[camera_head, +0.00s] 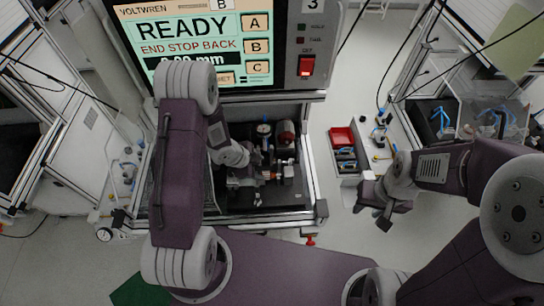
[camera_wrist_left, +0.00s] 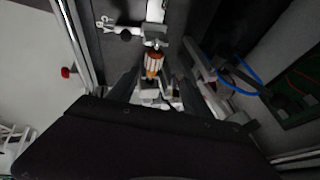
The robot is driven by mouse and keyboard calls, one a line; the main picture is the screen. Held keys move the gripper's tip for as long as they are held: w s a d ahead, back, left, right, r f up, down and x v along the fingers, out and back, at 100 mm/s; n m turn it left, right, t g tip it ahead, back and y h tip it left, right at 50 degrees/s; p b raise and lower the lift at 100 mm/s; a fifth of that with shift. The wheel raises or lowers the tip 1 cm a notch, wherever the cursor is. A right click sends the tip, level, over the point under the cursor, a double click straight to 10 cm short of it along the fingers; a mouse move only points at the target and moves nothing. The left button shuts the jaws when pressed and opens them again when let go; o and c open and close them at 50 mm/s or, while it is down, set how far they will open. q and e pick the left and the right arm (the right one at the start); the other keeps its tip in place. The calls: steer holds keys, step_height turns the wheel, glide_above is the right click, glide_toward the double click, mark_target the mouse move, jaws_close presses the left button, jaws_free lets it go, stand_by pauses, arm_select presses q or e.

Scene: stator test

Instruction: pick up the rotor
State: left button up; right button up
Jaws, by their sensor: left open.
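The rotor (camera_wrist_left: 154,63), a small orange and pale striped cylinder, sits in the metal test fixture in the left wrist view. My left gripper (camera_wrist_left: 160,92) is open, with its dark fingers on either side below the rotor in that view. I cannot tell whether either finger touches it. In the head view my left gripper (camera_head: 245,180) is low over the fixture in the bench, and the rotor is too small and crowded there to pick out surely. My right gripper (camera_head: 376,208) hangs over the floor to the right, away from the fixture; its jaw opening is unclear.
A large screen (camera_head: 200,40) reading READY stands behind the fixture, with a red switch (camera_head: 307,66) beside it. Silver rails (camera_head: 310,170) frame the bench. A red bin (camera_head: 342,137) stands on a side table to the right. A blue cable (camera_wrist_left: 240,80) lies right of the fixture.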

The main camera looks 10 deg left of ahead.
mark_target(265, 175)
arm_select(q)
steer(key=f, duration=0.3)
steer(key=shift+d, duration=0.4)
steer(key=shift+w+f, duration=0.1)
steer(key=shift+w, duration=0.1)
steer(key=f+p, duration=0.1)
steer(key=d+f+p, duration=0.1)
steer(key=f, duration=0.1)
steer(key=shift+w+f, duration=0.15)
steer(key=shift+f, duration=0.15)
steer(key=shift+w+d+f, duration=0.15)
steer(key=shift+w+f, duration=0.15)
steer(key=shift+w, duration=0.05)
steer(key=shift+c, duration=0.4)
steer(key=c, duration=0.5)
steer(key=shift+s+r, duration=0.1)
jaws_close()
arm_select(e)
steer(key=s+r, duration=0.2)
steer(key=r, duration=0.1)
steer(key=shift+a+r, duration=0.1)
steer(key=shift+r, duration=0.05)
